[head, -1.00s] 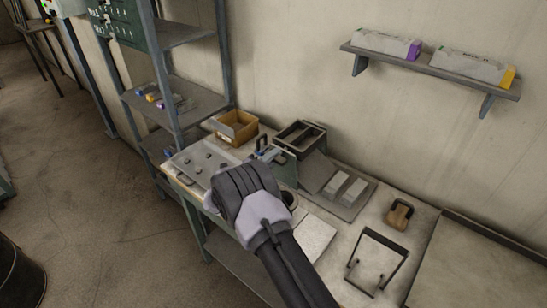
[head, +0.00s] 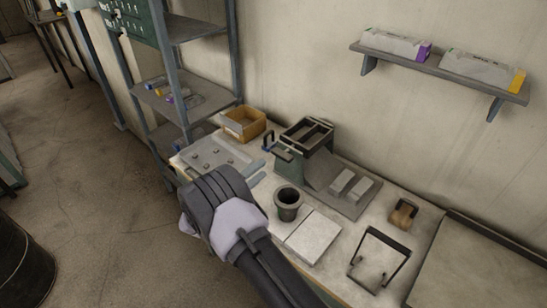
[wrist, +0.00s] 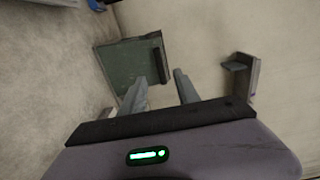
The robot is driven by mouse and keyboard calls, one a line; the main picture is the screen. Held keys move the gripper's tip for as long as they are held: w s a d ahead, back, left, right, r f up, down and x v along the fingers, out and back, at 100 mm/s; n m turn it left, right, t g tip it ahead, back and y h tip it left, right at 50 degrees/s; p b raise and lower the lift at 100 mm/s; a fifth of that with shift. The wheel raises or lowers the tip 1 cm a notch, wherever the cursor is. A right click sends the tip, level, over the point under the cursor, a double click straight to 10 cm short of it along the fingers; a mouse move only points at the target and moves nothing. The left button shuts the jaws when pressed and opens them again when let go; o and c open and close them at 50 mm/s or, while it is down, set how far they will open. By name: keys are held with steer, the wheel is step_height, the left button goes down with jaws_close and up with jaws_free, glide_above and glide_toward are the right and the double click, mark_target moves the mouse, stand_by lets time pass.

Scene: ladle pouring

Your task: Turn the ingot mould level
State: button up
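The ingot mould (head: 321,138), a dark frame with two long cavities, sits on a green stand (head: 287,168) at the back of the bench. I cannot tell exactly how far the mould is tilted. A green panel with a dark bar (wrist: 128,82) lies beyond the fingers.
A dark round pot (head: 288,204) and pale slabs (head: 313,237) stand right of my arm. Two light ingots (head: 341,182) lie on a grey tray. A cardboard box (head: 243,126), a grey plate with knobs, a wooden-handled block (head: 402,214) and a wire frame also occupy the bench.

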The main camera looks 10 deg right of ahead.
steer(key=v, duration=0.6)
steer(key=shift+s+a, duration=0.1)
steer(key=s+d+r+m+g+y+b, duration=0.2)
steer(key=s+d+r+m+g, duration=0.4)
steer(key=m, duration=0.5)
steer(key=s+d+r+m+g+y+b, duration=0.25)
steer(key=s+d+r+m+g, duration=0.2)
steer(key=s+d+m, duration=0.4)
steer(key=s+a+r+m+t+y+b, duration=0.1)
steer(key=s+a+m+t+y, duration=0.1)
steer(key=s+m, duration=0.4)
steer(key=s+a+r+m+t+y+b, duration=0.1)
steer(key=s+a+m+y, duration=0.3)
steer(key=m, duration=0.9)
steer(key=s+a+r+m+t+y+b, duration=0.1)
steer(key=s+a+m+t+y, duration=0.1)
steer(key=s+m+y, duration=0.4)
steer(key=s+a+m, duration=0.1)
steer(key=s+m, duration=0.2)
steer(key=shift+s+r+t, duration=0.2)
steer(key=shift+r+t, duration=0.05)
steer(key=shift+t, duration=0.1)
